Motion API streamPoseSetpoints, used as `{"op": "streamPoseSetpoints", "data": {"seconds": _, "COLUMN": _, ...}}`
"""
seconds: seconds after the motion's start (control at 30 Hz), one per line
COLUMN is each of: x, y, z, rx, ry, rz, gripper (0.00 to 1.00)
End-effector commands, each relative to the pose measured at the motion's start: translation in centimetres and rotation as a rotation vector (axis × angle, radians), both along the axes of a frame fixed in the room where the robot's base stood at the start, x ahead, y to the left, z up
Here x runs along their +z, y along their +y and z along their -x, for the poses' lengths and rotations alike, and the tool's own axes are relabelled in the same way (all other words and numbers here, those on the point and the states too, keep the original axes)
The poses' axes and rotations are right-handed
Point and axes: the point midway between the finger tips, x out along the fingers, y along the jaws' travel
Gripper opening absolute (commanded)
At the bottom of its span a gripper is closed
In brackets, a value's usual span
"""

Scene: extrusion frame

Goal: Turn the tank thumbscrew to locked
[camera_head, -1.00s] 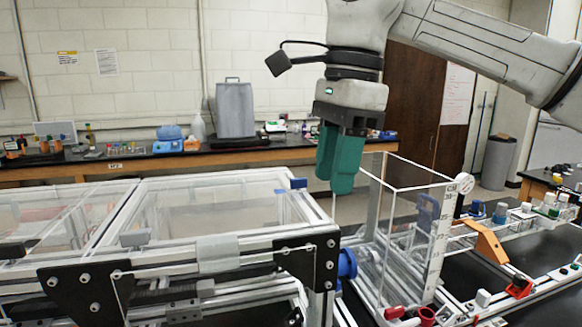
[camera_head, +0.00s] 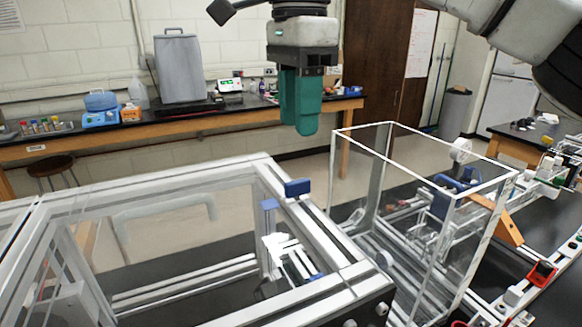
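The clear, open-topped tank (camera_head: 392,215) with white edges stands on rails right of centre. I cannot tell for certain which part is its thumbscrew. My gripper (camera_head: 304,132), with green fingers, points down in the air, left of the tank in the picture and touching nothing visible. One finger overlaps the other, so the gap between them is hidden.
An extrusion frame (camera_head: 315,235) with clear panels fills the left foreground; a blue block (camera_head: 298,187) sits on its top rail. An orange bracket (camera_head: 508,228) and a red part (camera_head: 541,273) are at right. A back bench (camera_head: 170,123) holds lab items. Space around the gripper is clear.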

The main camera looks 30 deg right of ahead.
Motion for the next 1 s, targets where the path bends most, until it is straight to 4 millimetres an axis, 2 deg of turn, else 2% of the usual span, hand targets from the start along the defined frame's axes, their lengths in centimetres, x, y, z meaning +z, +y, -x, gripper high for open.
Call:
{"op": "streamPoseSetpoints", "data": {"seconds": 0.3, "x": -5.6, "y": 0.0, "z": 0.1, "rx": 0.002, "ry": 0.004, "rz": -0.001, "gripper": 0.38}}
{"op": "streamPoseSetpoints", "data": {"seconds": 0.5, "x": -8.4, "y": 0.0, "z": 0.1, "rx": 0.001, "ry": 0.002, "rz": -0.002, "gripper": 0.38}}
{"op": "streamPoseSetpoints", "data": {"seconds": 0.7, "x": -9.7, "y": 0.0, "z": 0.1, "rx": 0.002, "ry": 0.001, "rz": -0.001, "gripper": 0.38}}
{"op": "streamPoseSetpoints", "data": {"seconds": 1.0, "x": -9.8, "y": 0.0, "z": 0.1, "rx": 0.001, "ry": 0.0, "rz": -0.001, "gripper": 0.36}}
